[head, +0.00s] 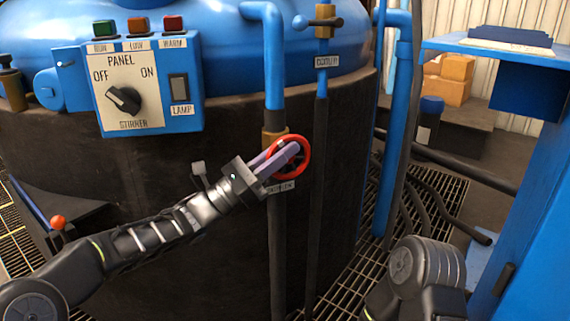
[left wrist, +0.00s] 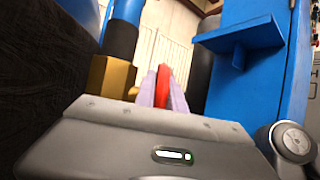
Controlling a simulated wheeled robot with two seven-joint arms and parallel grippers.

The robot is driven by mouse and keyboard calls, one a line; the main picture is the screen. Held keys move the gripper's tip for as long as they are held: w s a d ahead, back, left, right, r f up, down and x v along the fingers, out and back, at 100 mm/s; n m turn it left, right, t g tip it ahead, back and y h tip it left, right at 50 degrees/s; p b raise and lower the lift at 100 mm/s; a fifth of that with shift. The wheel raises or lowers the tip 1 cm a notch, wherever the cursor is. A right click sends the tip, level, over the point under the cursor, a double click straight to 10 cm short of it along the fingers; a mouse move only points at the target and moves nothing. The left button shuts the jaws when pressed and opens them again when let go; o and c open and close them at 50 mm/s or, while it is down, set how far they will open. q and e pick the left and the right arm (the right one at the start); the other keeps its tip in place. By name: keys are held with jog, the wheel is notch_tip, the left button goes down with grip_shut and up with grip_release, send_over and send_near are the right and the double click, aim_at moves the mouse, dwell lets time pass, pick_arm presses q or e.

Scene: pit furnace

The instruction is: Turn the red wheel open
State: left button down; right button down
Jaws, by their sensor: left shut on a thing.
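The red wheel (head: 304,151) is a small handwheel on a brass valve on the vertical pipe in front of the dark tank. My left gripper (head: 285,156) reaches it from the lower left, its pale purple fingers shut on the wheel's rim. In the left wrist view the red wheel (left wrist: 164,82) shows edge-on between the fingers (left wrist: 160,90), next to the brass valve body (left wrist: 111,76). A label below the wheel is partly hidden by the gripper. My right gripper is not in view; only part of that arm shows at the lower right.
A blue control panel (head: 144,88) with a black knob hangs at the upper left. A second pipe (head: 321,130) with a brass valve and dark lever handle (head: 318,22) stands just right of the wheel. A blue stand (head: 535,190) is at the right. Dark hoses lie on the floor grating.

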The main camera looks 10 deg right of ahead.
pick_arm(q)
jog(key=shift+a+f+h, duration=0.1)
jog(key=shift+h, duration=0.5)
jog(key=c, duration=1.4)
grip_release()
jog(key=p+v, duration=0.1)
jog(key=v, duration=0.6)
jog(key=shift+a+f+p, duration=0.25)
jog(key=shift+a+p, duration=0.05)
jog(key=shift+p, duration=0.05)
